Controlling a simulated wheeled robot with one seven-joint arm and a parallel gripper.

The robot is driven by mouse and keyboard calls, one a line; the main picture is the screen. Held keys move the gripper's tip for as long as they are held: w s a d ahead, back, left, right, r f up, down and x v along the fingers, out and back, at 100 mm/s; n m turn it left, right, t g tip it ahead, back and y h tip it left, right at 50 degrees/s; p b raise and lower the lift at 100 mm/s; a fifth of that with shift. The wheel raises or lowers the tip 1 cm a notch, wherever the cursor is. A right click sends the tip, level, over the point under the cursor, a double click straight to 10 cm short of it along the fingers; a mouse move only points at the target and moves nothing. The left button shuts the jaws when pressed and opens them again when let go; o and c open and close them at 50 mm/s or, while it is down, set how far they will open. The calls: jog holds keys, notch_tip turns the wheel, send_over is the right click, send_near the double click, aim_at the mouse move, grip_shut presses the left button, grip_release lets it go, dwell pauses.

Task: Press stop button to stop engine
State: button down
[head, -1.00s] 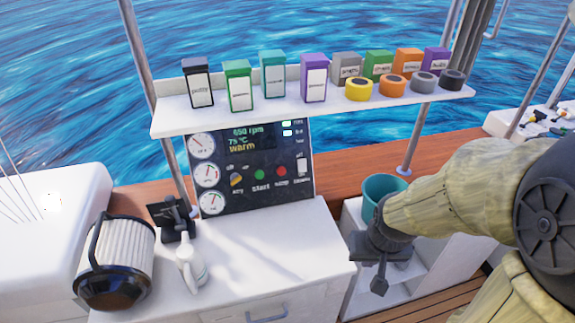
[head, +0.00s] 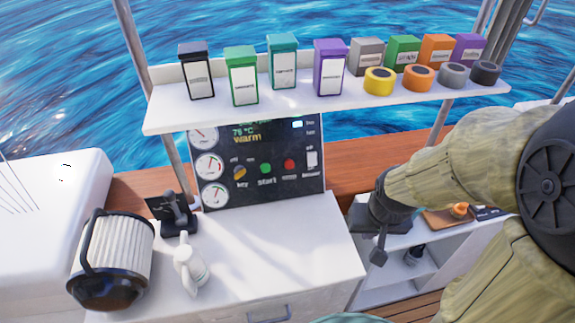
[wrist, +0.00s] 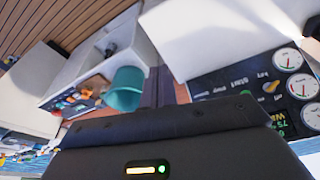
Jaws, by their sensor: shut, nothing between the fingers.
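The dark engine panel (head: 255,190) stands upright behind the white counter, under the shelf. Its round red stop button (head: 289,163) is right of the green start button (head: 265,168). My gripper (head: 378,258) is shut and empty, pointing down. It is to the right of and below the panel in the head view, apart from the stop button. In the wrist view, the panel (wrist: 235,90) appears upside down at the right; my dark gripper body fills the bottom and the stop button cannot be made out.
A white shelf (head: 200,118) with several boxes and tape rolls overhangs the panel. A teal bucket (wrist: 123,90) shows in the wrist view.

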aim_at(289, 164)
jog(key=w+a+f+m+t+h+p, duration=0.1)
jog(key=w+a+f+t, duration=0.15)
jog(key=w, duration=0.45)
jog(key=w+a+f+m+t, duration=0.2)
jog(key=w+a+f, duration=0.15)
jog(key=w, duration=0.35)
jog(key=w+a+f+m+t+h+p, duration=0.1)
jog(key=w+a+f+t, duration=0.2)
jog(key=w, duration=0.5)
jog(key=a+t+h+p, duration=0.1)
jog(key=a+t+h, duration=0.2)
jog(key=a+t, duration=0.4)
jog(key=shift+s+a+f+n+t+h, duration=0.2)
jog(key=shift+f+n+t+h, duration=0.25)
jog(key=shift+t, duration=0.3)
jog(key=shift+w+f, duration=0.1)
jog(key=w+a+f+b, duration=0.2)
jog(key=w+f+b, duration=0.1)
jog(key=w, duration=0.4)
jog(key=shift+w+f+b, duration=0.25)
jog(key=shift+b, duration=0.55)
